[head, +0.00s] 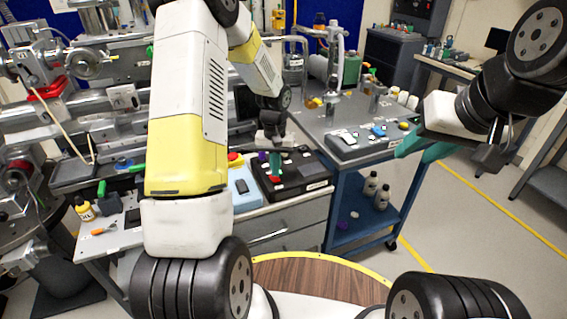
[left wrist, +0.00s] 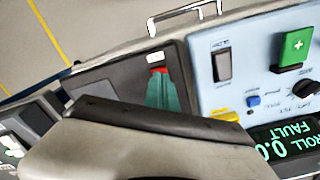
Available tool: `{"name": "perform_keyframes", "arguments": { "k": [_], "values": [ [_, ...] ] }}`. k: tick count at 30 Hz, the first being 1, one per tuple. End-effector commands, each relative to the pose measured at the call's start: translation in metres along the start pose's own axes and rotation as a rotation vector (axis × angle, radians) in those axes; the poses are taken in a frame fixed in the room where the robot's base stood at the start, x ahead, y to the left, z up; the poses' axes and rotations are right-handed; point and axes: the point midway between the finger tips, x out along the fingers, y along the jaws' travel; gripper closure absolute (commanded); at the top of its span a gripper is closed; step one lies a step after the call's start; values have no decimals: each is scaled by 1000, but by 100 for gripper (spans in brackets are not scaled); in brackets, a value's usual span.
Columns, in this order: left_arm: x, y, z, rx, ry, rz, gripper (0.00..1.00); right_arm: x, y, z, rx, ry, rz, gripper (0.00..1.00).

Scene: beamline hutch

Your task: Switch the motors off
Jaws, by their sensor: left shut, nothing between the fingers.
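A dark control box (head: 312,172) with small coloured buttons and white labels lies on the bench in the head view. My left gripper (head: 275,172) is over it, teal fingers together, pointing down near a red button (head: 274,180). In the left wrist view the left fingertips (left wrist: 161,82) overlap a red button (left wrist: 158,70) on the grey panel; whether they touch it I cannot tell. Beside it is a pale blue panel (left wrist: 246,82) with a black rocker switch (left wrist: 222,65) and a lit display (left wrist: 285,140) showing FAULT. My right gripper (head: 421,148) is open and empty, away to the right.
A blue cart (head: 345,205) stands right of the bench, with a grey box of switches (head: 365,145) on top and bottles below. Beamline hardware (head: 90,65) crowds the left. Open floor (head: 460,225) lies at the right.

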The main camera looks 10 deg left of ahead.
Motion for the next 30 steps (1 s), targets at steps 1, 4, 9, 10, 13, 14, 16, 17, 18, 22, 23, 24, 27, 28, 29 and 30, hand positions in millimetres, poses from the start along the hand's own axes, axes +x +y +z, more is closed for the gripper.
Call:
{"name": "perform_keyframes", "arguments": {
  "k": [1,4,9,10,13,14,16,17,18,22,23,24,27,28,29,30],
  "values": [
    [0,0,0,0,0,0,100,0,0,0,0,0,0,64],
    [0,0,0,0,0,0,100,0,0,0,0,0,0,64],
    [1,0,0,0,0,0,100,0,0,0,0,0,0,64],
    [1,0,0,0,0,0,100,0,0,0,0,0,0,64],
    [3,0,0,0,0,0,100,0,0,0,0,0,0,64],
    [3,0,0,0,0,0,100,0,0,0,0,0,0,64],
    [4,0,0,0,0,0,100,0,0,0,0,0,0,64],
    [5,0,0,0,0,0,100,0,0,0,0,0,0,64],
    [5,0,0,0,0,0,100,0,0,0,0,0,0,64],
    [7,0,0,0,-1,0,100,0,0,0,0,0,0,64],
    [8,0,0,0,-1,0,100,0,0,0,0,0,0,64],
    [8,0,0,0,-1,0,100,0,0,0,0,0,0,64],
    [10,0,0,0,-1,0,100,0,0,0,0,0,0,64],
    [10,0,0,0,-1,0,100,0,0,0,0,0,0,64],
    [11,0,0,1,-1,0,100,0,0,0,0,0,0,64],
    [12,0,0,1,-1,0,100,0,0,0,0,0,0,64]
  ]
}}
